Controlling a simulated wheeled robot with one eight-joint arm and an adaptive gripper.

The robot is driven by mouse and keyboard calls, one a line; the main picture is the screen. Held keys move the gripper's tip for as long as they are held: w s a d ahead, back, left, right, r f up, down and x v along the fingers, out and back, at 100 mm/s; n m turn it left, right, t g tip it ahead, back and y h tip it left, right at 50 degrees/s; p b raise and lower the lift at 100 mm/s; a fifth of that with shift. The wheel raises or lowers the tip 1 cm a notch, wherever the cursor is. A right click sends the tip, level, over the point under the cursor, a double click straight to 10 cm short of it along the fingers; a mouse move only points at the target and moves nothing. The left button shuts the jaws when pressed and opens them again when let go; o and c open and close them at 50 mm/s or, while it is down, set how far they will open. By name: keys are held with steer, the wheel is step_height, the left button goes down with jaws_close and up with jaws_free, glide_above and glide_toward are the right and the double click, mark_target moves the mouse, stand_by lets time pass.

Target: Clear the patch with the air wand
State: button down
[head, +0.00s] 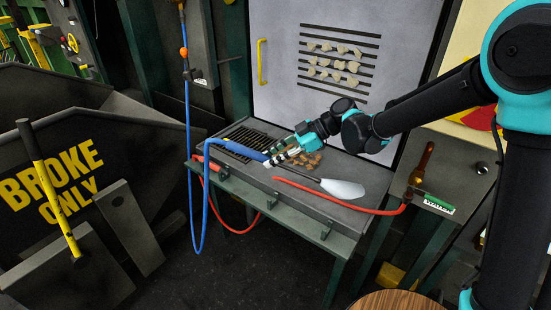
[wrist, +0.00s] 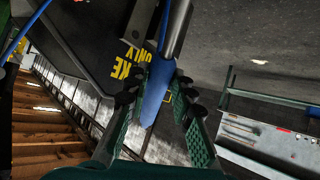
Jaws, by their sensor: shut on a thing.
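My gripper (head: 281,154) is shut on the blue handle of the air wand (head: 247,151), above the bench. In the wrist view my gripper (wrist: 158,98) has its green-padded fingers on either side of the blue handle (wrist: 157,90). A blue hose (head: 188,110) hangs down at the left and loops up to the wand. Pale chunks lie across dark slots in a grey panel (head: 290,75) behind the bench; this looks like the patch. Brown lumps (head: 309,159) lie on the bench, partly behind my gripper.
The bench (head: 325,212) holds a dark grating (head: 246,136), a pale-bladed scraper (head: 342,188) and a red hose (head: 330,197). A brush (head: 438,204) lies at the right. A dark bin marked BROKE ONLY (head: 60,175) stands left. The floor between is clear.

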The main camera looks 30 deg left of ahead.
steer(key=a, duration=0.9)
steer(key=shift+w, duration=0.35)
stand_by(1.0)
